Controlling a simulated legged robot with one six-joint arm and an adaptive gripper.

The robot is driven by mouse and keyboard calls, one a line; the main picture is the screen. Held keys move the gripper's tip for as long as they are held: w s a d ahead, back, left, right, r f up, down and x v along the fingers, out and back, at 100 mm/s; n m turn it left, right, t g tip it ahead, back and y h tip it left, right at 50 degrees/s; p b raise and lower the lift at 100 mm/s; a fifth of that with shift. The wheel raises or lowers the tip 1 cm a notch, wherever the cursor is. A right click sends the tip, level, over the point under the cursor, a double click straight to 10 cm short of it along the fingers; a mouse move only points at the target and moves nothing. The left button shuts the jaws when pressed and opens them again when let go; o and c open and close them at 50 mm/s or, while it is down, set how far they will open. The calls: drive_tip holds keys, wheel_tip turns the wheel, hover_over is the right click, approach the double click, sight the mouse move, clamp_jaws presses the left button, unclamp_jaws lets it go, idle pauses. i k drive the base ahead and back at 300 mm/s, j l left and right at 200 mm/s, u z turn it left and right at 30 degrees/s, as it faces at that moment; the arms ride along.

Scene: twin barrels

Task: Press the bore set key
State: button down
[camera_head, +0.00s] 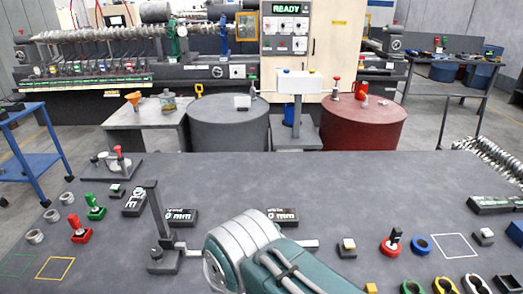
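Two dark readouts lie mid-table: the left readout (181,218) and the right readout (283,216), both ending in "0 mm". A tilted black label (135,203) is left of them, its text unclear. A dark upright post (154,218) stands on a small block. Small blocks with pale tops include one right of my arm (347,247) and one farther right (483,236). I cannot tell which is the bore set key. My teal and white arm covers the front middle of the table; the gripper fingers do not show.
Green and red knobbed pieces (95,208) and grey rings are at left. A red knobbed piece (391,243), coloured rings and a white square outline (454,246) are at right. A grey barrel (228,130) and a red barrel (363,127) stand beyond the table.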

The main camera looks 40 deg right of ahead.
sight(486, 233)
drive_tip(key=z, duration=3.15)
drive_tip(key=i+l+u, duration=0.2)
drive_tip(key=i+l, duration=0.15)
drive_tip(key=i, duration=0.2)
drive_tip(key=i+l+u, duration=0.2)
drive_tip(key=i+l, duration=0.25)
drive_tip(key=i, duration=0.05)
